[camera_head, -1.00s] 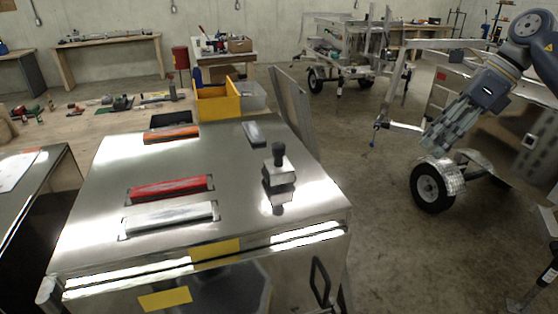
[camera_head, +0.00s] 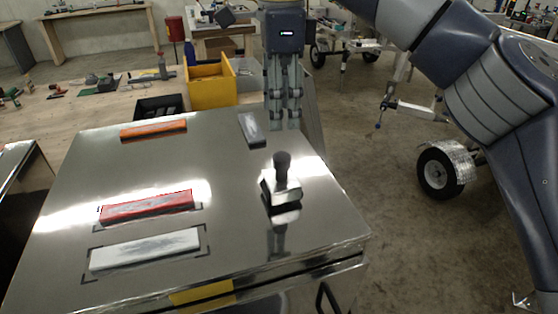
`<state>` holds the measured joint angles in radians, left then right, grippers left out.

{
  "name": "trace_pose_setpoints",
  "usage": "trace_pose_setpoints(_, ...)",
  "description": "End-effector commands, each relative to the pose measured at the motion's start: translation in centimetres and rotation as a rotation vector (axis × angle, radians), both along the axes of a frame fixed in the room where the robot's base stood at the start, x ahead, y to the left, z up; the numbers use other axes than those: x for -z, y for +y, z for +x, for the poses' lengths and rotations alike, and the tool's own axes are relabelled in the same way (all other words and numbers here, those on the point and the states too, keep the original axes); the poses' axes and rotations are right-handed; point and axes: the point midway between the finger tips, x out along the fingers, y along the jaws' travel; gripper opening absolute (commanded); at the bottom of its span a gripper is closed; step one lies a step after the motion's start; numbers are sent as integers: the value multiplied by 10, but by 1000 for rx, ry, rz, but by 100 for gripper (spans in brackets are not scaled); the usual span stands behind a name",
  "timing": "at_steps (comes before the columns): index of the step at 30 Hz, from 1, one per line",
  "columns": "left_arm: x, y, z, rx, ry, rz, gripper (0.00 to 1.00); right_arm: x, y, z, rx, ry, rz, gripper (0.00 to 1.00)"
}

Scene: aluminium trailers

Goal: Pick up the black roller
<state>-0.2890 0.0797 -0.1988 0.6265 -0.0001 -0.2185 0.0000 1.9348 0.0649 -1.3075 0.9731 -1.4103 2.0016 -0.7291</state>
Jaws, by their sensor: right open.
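I see no thing that is plainly a roller. The nearest match is a tool with a black knob handle (camera_head: 282,170) on a pale block base, standing upright near the right edge of the shiny metal tabletop (camera_head: 225,210). My right gripper (camera_head: 283,122) points down over the far right part of the table. It is open and empty, above the black-handled tool in the picture and apart from it. A small grey block (camera_head: 252,130) lies just left of its fingertips. My left gripper is not in view.
An orange bar (camera_head: 154,130), a red bar (camera_head: 147,206) and a white bar (camera_head: 146,249) lie on the left of the tabletop. Behind stand a yellow bin (camera_head: 210,88) and a black tray (camera_head: 160,108). The middle of the tabletop is clear.

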Motion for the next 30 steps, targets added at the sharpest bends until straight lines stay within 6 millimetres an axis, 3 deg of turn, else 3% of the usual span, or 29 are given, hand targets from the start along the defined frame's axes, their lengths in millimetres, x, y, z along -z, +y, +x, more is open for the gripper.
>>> trace_pose_setpoints(9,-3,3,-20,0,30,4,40,45,3,-3,-9,3,-3,51)
trace_pose_setpoints(14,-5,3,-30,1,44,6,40,56,2,-3,-6,1,-2,51)
trace_pose_setpoints(24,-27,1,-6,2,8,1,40,98,0,-8,-6,4,-4,51)
trace_pose_setpoints(30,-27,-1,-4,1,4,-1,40,106,1,-7,-4,0,-1,51)
